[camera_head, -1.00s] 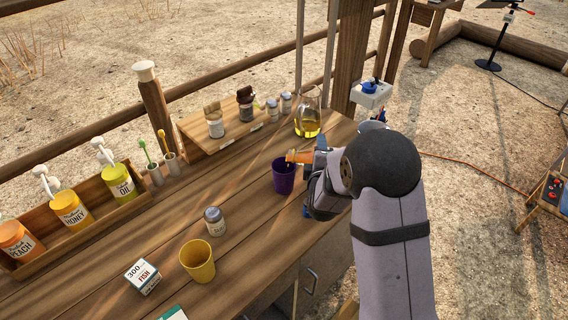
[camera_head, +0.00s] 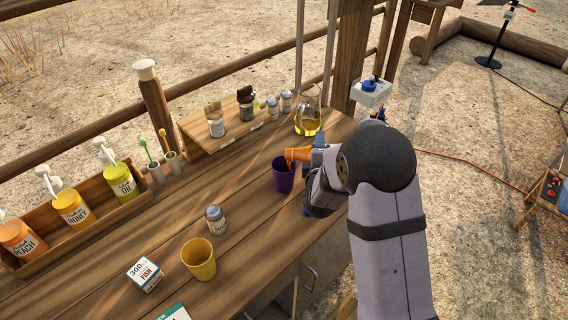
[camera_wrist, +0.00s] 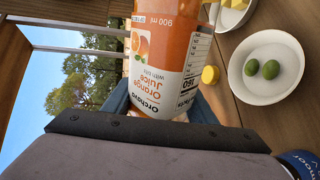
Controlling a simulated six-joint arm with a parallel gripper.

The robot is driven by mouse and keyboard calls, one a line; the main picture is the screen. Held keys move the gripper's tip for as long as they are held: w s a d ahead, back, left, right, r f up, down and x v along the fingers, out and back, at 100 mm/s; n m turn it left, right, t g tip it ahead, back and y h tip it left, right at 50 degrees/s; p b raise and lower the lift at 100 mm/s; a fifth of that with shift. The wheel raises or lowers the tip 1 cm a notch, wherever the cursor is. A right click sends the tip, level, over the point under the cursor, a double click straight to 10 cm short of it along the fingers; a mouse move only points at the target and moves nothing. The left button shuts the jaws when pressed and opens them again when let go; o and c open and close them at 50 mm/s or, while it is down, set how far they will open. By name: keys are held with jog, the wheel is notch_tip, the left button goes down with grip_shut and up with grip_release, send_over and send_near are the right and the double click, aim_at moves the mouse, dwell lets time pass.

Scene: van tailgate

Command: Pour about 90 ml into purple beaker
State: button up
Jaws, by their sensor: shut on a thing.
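The purple beaker (camera_head: 283,180) stands upright on the wooden table, left of my gripper in the head view. My gripper (camera_head: 318,160) is shut on an orange juice bottle (camera_head: 299,154), tipped with its mouth over the beaker's rim. A thin orange streak shows at the mouth, above the beaker. The level inside the beaker cannot be made out. Much of the gripper is hidden behind my arm in the head view.
A glass flask of yellow liquid (camera_head: 308,122) stands behind the beaker. A small grey-lidded jar (camera_head: 215,220), a yellow cup (camera_head: 198,262) and a fish box (camera_head: 145,275) stand to the front left. A plate with green fruits (camera_wrist: 290,85) shows in the wrist view.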

jog(key=shift+w+a+r+n+p, duration=0.1)
jog(key=shift+r+n+p, duration=0.25)
jog(key=shift+p, duration=0.15)
dwell(1.4)
jog(key=shift+f, duration=0.1)
jog(key=f+m+b, duration=0.1)
jog(key=b, duration=0.1)
jog(key=f+m+y+b, duration=0.1)
jog(key=m+b, duration=0.1)
jog(key=shift+d, duration=0.3)
jog(key=shift+m, duration=0.25)
jog(key=shift+d+m+y+b, duration=0.1)
jog(key=shift+m+y+b, duration=0.2)
jog(key=shift+m+b, duration=0.15)
jog(key=shift+m+b, duration=0.35)
